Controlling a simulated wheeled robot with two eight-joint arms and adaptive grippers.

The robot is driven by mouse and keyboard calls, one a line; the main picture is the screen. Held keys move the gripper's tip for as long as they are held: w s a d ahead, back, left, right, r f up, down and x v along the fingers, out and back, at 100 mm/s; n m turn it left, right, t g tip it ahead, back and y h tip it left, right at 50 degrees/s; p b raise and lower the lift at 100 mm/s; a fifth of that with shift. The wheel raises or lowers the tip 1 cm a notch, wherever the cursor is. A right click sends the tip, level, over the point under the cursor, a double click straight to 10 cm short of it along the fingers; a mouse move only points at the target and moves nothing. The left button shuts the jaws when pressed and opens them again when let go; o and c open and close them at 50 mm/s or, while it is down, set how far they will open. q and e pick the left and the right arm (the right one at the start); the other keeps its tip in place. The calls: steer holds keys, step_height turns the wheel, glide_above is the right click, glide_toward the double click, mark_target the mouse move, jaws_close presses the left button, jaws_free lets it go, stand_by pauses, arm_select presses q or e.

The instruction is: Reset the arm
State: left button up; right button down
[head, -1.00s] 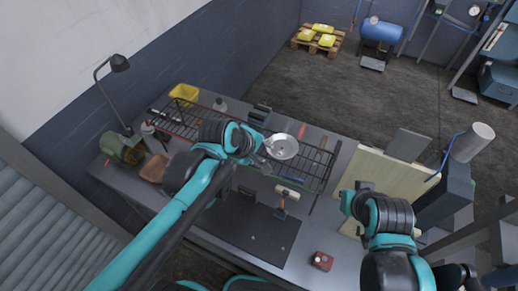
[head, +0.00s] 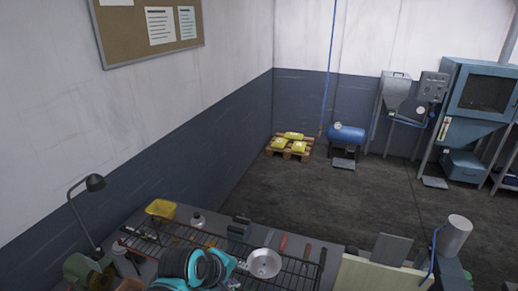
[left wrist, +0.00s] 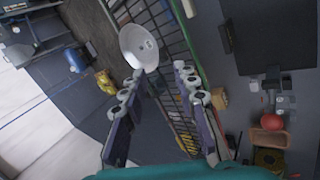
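A round metal pan (head: 263,263) sits at the wire rack on the workbench, near the bottom of the head view. It also shows in the left wrist view (left wrist: 138,46), just past my fingertips. My left gripper (left wrist: 158,72) has its two fingers spread with an empty gap between them. The pan appears beyond the left-hand finger; I cannot tell whether they touch. In the head view only part of my left arm and gripper (head: 232,279) shows, left of the pan at the bottom edge. My right gripper is out of view.
The black wire rack (head: 297,271) runs along the bench with tools behind it. A yellow bin (head: 161,209), a desk lamp (head: 95,183) and a green machine (head: 88,272) stand at left. A pale board (head: 375,275) stands at right. Open floor lies behind.

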arm_select(q)
steer(key=s+a+f+m+y+b, duration=0.1)
steer(key=s+a+f+m+b, duration=0.1)
steer(key=f+b, duration=0.3)
steer(key=s+a+f+m+y+b, duration=0.1)
steer(key=s+a+f+m+b, duration=0.2)
steer(key=f, duration=0.6)
steer(key=s+a+f+m+t+y+b, duration=0.1)
steer(key=s+a+f+m+b, duration=0.2)
steer(key=a+f+m+b, duration=0.3)
steer(key=shift+f+b, duration=0.5)
steer(key=shift+b, duration=0.55)
steer(key=shift+d, duration=0.1)
